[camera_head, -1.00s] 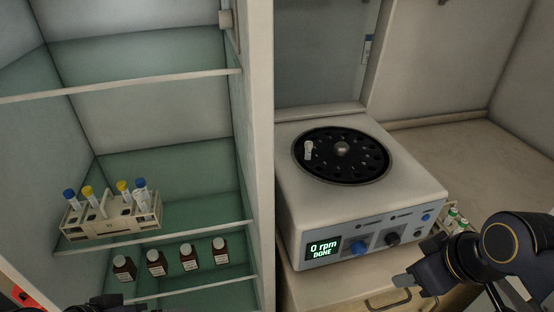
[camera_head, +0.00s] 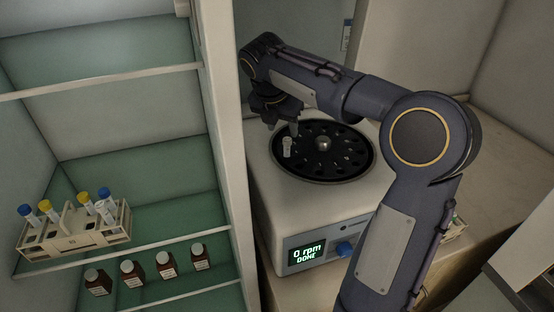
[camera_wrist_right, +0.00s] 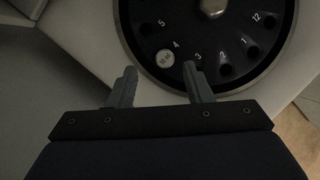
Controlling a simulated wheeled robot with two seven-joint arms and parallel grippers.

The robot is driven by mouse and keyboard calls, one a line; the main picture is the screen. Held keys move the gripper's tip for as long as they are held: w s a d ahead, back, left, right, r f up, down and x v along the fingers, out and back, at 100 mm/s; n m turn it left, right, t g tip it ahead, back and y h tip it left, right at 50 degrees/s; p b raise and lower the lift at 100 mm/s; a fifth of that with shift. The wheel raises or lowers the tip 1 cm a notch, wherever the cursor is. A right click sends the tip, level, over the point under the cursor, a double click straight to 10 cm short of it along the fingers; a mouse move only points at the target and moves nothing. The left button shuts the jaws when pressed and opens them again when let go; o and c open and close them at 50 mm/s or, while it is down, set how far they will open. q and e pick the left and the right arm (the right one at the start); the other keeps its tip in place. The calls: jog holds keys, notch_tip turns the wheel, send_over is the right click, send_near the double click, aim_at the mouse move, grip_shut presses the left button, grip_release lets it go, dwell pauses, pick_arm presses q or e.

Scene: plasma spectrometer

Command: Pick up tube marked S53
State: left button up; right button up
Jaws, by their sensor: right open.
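One white-capped tube (camera_head: 287,147) stands in the black rotor (camera_head: 335,172) of the centrifuge (camera_head: 272,205). In the right wrist view the tube's round white top (camera_wrist_right: 166,58) sits in the rotor hole beside the number 4; its marking is too small to read. My right gripper (camera_head: 282,124) is open and empty, above the left rear of the rotor and close to the tube. In the right wrist view its fingertips (camera_wrist_right: 160,70) lie on either side of the tube's top, slightly nearer the camera. My left gripper is out of view.
A rack (camera_head: 75,240) with several blue- and yellow-capped tubes stands on a cabinet shelf at left. Several brown bottles (camera_head: 133,273) stand on the shelf below. A cabinet wall (camera_head: 232,130) rises just left of the centrifuge. The display reads 0 rpm DONE.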

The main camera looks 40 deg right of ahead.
aim_at(287, 139)
jog(key=x, duration=0.6)
jog(key=shift+s+d+f+p, duration=0.1)
jog(key=shift+s+f+p, duration=0.05)
jog(key=shift+s+p, duration=0.15)
grip_shut()
